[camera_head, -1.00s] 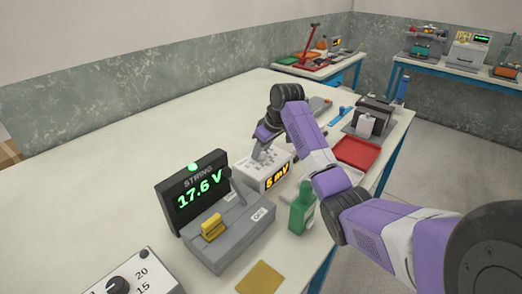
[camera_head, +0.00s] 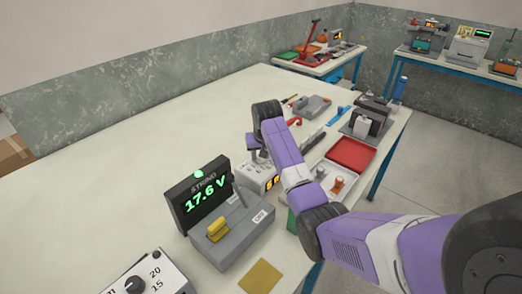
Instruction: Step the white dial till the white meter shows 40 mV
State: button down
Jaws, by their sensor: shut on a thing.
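The white meter (camera_head: 259,172) is a pale box in the middle of the table. Its orange display (camera_head: 272,184) is partly covered by my arm, so the full reading cannot be read. My gripper (camera_head: 257,156) points down at the top of this box, its jaws shut on what looks like the white dial there. The dial itself is mostly hidden by the gripper and wrist.
A grey unit with a yellow handle (camera_head: 217,230) and an upright lever stands in front, with a black STRING display (camera_head: 200,195) reading 17.6 V. A white knob box (camera_head: 150,277) is at lower left. A red tray (camera_head: 351,154) lies right. The left tabletop is clear.

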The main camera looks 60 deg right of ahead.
aim_at(261, 167)
jog(key=shift+w+r+m+p, duration=0.1)
jog(key=shift+m+p, duration=0.2)
jog(key=shift+m, duration=0.2)
jog(key=shift+h, duration=0.3)
jog(key=c, duration=0.9)
grip_release()
jog(key=v, duration=0.7)
jog(key=shift+r+b, duration=0.3)
jog(key=shift+r, duration=0.05)
